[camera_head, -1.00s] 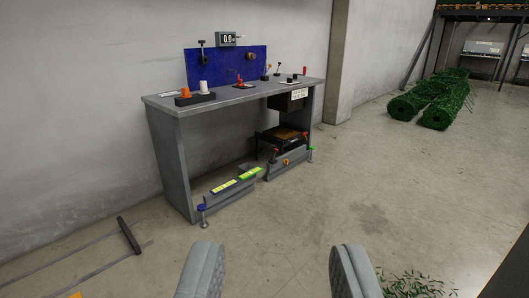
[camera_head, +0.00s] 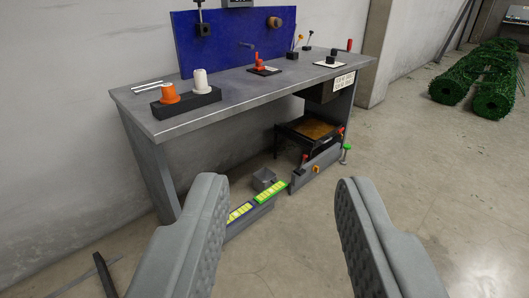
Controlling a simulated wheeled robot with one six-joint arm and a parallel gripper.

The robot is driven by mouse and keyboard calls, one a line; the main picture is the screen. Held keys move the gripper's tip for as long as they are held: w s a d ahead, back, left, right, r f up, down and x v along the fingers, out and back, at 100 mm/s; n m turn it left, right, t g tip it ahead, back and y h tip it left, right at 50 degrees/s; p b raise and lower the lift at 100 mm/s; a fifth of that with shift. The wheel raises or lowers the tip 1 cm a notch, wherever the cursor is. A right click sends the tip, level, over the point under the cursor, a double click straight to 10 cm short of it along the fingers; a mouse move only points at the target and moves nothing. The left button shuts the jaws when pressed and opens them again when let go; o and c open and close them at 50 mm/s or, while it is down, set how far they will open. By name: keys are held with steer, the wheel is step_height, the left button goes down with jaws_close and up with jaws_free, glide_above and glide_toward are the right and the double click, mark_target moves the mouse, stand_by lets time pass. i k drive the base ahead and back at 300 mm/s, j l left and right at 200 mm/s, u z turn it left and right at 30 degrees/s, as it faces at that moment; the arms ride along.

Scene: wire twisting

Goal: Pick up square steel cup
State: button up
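A small grey square cup-like box (camera_head: 264,179) is low under the workbench, near the floor, behind the yellow-and-green labelled strip. It looks like the square steel cup, but it is small and I cannot tell for sure. My gripper (camera_head: 281,184) is open and empty, its two grey padded fingers wide apart in the foreground. The box appears between the fingertips in the picture but well beyond them. Nothing touches the fingers.
The grey workbench (camera_head: 225,97) carries an orange cone (camera_head: 169,93), a white cone (camera_head: 199,82) and a blue back panel (camera_head: 220,50). A low grey bar (camera_head: 316,167) and a black stand (camera_head: 285,135) are below. Green rolls (camera_head: 490,75) lie far right; floor at right is clear.

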mark_target(263, 177)
steer(key=i+j, duration=0.1)
steer(key=i, duration=0.35)
steer(key=i+j, duration=0.1)
steer(key=i, duration=0.35)
